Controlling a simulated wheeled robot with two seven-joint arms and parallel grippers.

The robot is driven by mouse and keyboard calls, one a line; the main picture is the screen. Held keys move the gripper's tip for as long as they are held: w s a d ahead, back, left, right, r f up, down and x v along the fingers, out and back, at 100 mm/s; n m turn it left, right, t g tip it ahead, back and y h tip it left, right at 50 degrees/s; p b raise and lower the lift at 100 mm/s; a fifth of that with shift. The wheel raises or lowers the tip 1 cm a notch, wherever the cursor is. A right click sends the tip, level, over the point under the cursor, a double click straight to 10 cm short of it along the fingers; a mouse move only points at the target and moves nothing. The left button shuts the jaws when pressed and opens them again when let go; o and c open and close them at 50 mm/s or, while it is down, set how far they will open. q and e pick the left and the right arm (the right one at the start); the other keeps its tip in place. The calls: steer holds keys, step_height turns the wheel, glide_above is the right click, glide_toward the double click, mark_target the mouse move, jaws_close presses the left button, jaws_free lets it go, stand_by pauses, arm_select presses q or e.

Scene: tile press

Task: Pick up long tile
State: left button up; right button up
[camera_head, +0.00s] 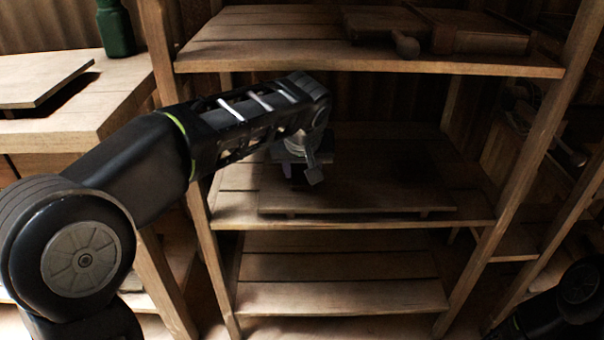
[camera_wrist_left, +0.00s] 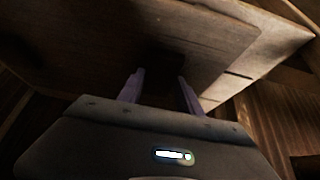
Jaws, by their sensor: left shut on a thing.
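The long tile (camera_head: 380,188) is a wide, flat dark-brown board on the middle shelf of the wooden rack, with small supports showing under its front edge. My left gripper (camera_head: 300,176) is over its left part, reaching in from above. In the left wrist view, the tile (camera_wrist_left: 110,40) fills much of the upper picture. There the two fingers of my left gripper (camera_wrist_left: 160,82) stand apart on either side of a dark part on the tile, shut on it. That part is in shadow and its shape is unclear. My right gripper is out of view.
The top shelf (camera_head: 270,58) hangs close above my left forearm and carries a tool with a round knob (camera_head: 406,46). Rack posts (camera_head: 540,140) stand at both sides. The lower shelf (camera_head: 340,295) is bare. A left-hand bench holds a board (camera_head: 40,80) and a green bottle (camera_head: 115,28).

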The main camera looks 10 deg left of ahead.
arm_select(q)
jaws_close()
steer(key=shift+r+p, duration=0.2)
steer(key=shift+p, duration=0.3)
steer(key=shift+s, duration=0.15)
steer(key=s+d+p, duration=0.1)
steer(key=s+d, duration=0.1)
steer(key=s, duration=0.6)
steer(key=s+d+p, duration=0.2)
steer(key=s, duration=0.7)
steer(key=shift+d+f+p, duration=0.15)
steer(key=shift+d+p, duration=0.1)
steer(key=shift+p, duration=0.05)
